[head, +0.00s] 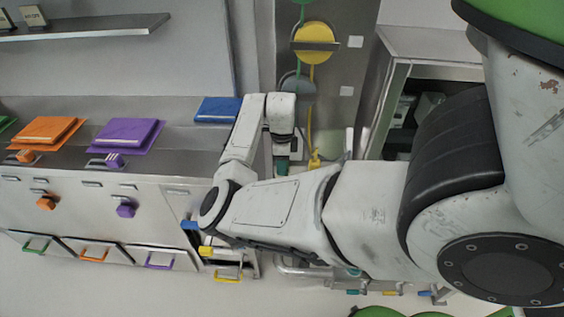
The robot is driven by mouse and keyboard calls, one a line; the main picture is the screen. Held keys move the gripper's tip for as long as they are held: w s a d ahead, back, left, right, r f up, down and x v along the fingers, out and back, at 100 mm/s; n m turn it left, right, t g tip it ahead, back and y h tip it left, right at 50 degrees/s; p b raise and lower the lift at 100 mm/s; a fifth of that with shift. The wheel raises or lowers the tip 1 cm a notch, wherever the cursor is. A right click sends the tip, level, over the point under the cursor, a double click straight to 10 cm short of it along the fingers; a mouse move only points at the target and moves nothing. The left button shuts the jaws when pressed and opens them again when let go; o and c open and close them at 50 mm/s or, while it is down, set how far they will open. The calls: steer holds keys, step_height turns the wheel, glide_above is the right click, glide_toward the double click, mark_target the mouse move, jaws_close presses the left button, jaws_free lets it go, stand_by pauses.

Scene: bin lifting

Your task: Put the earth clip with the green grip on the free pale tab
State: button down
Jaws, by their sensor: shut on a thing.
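My gripper (282,150) is at the end of my white arm, in front of the grey wall panel, pointing down in the picture. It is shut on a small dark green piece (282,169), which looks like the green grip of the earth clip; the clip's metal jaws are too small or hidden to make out. Two pale square tabs show on the panel to the right of the yellow disc: an upper one (355,41) and a lower one (346,91). Both look bare and are apart from my gripper, up and to the right.
A yellow reel (315,43) has a yellow cable running down to a yellow piece (314,160), close right of my gripper. An open metal cabinet (432,44) stands right of the panel. A counter (60,160) with coloured folders is at left. My forearm hides the lower middle.

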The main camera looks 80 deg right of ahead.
steer(key=shift+f, duration=0.4)
steer(key=shift+f+b, duration=0.65)
steer(key=shift+f, duration=0.4)
stand_by(1.0)
steer(key=c, duration=0.6)
jaws_free()
steer(key=shift+o, duration=0.2)
steer(key=shift+r, duration=0.1)
step_height(320, 180, up, 11)
steer(key=shift+a+f+b, duration=0.1)
steer(key=shift+f+b, duration=0.1)
steer(key=shift+b, duration=0.45)
steer(key=shift+f, duration=0.1)
